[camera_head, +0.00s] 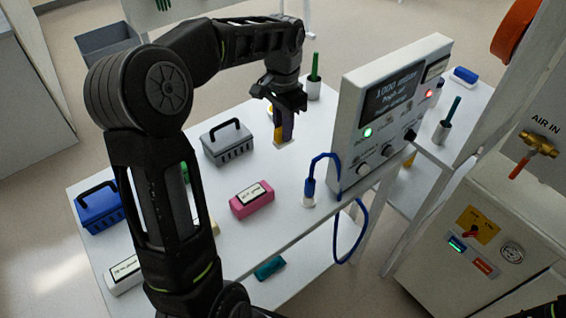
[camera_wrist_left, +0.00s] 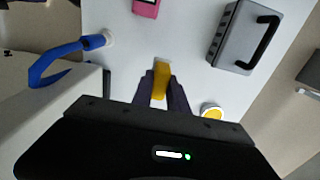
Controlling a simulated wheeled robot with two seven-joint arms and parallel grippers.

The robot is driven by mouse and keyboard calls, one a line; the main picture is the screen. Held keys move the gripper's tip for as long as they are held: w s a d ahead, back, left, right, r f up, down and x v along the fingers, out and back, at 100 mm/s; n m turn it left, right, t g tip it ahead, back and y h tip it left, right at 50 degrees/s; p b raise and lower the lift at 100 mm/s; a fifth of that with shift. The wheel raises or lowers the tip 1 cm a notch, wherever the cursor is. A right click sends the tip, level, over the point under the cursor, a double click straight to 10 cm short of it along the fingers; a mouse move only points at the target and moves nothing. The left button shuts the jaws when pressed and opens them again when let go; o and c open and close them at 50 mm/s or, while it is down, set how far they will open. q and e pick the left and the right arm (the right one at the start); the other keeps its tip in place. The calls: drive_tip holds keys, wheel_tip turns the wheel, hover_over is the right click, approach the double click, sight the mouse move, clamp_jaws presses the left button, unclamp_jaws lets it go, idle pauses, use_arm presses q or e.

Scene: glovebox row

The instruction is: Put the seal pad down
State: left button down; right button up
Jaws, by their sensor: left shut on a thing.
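My left gripper (camera_head: 286,130) points down over the white table and is shut on a yellow block, which I take to be the seal pad. In the left wrist view, the seal pad (camera_wrist_left: 161,80) shows between the two dark fingers (camera_wrist_left: 162,100). A small pale square (camera_head: 284,143) lies on the table just below the fingertips. I cannot tell whether the pad touches it.
A grey case (camera_head: 228,143) and a pink box (camera_head: 251,200) stand left of the gripper. The white instrument panel (camera_head: 390,110) with a blue cable (camera_head: 310,185) stands close on the right. A round yellow-centred dish (camera_wrist_left: 212,111) is beside the fingers. A green-handled tool (camera_head: 315,68) stands behind.

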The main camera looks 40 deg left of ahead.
use_arm(q)
wheel_tip(320, 180, down, 5)
drive_tip(key=shift+p, duration=0.35)
wheel_tip(320, 180, down, 4)
drive_tip(key=shift+r+p, duration=0.1)
drive_tip(key=shift+p, duration=0.4)
drive_tip(key=shift+f, duration=0.4)
drive_tip(key=c, duration=1.3)
unclamp_jaws()
